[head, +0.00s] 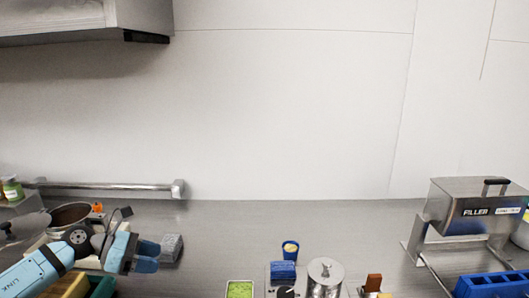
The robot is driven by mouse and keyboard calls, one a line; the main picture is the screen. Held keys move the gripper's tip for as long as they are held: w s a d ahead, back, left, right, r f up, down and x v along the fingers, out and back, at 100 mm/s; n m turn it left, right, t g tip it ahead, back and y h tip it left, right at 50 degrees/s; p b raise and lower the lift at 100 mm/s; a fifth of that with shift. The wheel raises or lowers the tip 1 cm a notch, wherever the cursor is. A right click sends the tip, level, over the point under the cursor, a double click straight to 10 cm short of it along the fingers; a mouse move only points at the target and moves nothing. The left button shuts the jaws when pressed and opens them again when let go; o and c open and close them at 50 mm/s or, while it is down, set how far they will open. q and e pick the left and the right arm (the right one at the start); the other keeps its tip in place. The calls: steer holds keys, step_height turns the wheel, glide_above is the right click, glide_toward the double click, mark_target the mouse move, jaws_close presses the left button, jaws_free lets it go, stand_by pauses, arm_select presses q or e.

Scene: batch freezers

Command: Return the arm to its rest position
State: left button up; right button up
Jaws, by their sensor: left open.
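My left arm comes in from the lower left in the head view. Its left gripper (153,256) has light-blue fingers that stand apart, pointing right, with nothing seen between them. A grey speckled block (173,244) shows just past the fingertips; I cannot tell whether they touch it. My right gripper does not show.
A round steel pot (70,214) and a green bin (103,287) lie close around my left arm. A green-filled container (239,289), a blue cup (290,250) and a lidded steel canister (325,276) stand front centre. The filler (470,208) stands right. The back middle counter is clear.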

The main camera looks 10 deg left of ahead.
arm_select(q)
steer(key=s+d+r+n+t, duration=0.1)
steer(key=s+d+n+t, duration=0.1)
steer(key=d+n+t, duration=0.5)
steer(key=s+d+r+n+t, duration=0.15)
steer(key=n+t, duration=0.35)
steer(key=n, duration=0.6)
steer(key=s+a+f+n+g+y, duration=0.4)
steer(key=s+f+n+y, duration=0.9)
steer(key=n, duration=0.9)
steer(key=s+d+f+n+g+h, duration=0.15)
steer(key=s+n+g, duration=0.3)
steer(key=s, duration=0.45)
steer(key=s+d+f+n+g+y, duration=0.1)
steer(key=s+d+f+n+g, duration=0.15)
steer(key=s+g, duration=0.45)
steer(key=w+d+f+m+t+h+p, duration=0.1)
steer(key=w+d+f+t+h+p, duration=0.2)
steer(key=t+p, duration=0.7)
steer(key=w+d, duration=0.1)
steer(key=d, duration=0.1)
steer(key=shift+w+d+f+p, duration=0.2)
steer(key=shift+d+p, duration=0.1)
steer(key=shift+d, duration=0.1)
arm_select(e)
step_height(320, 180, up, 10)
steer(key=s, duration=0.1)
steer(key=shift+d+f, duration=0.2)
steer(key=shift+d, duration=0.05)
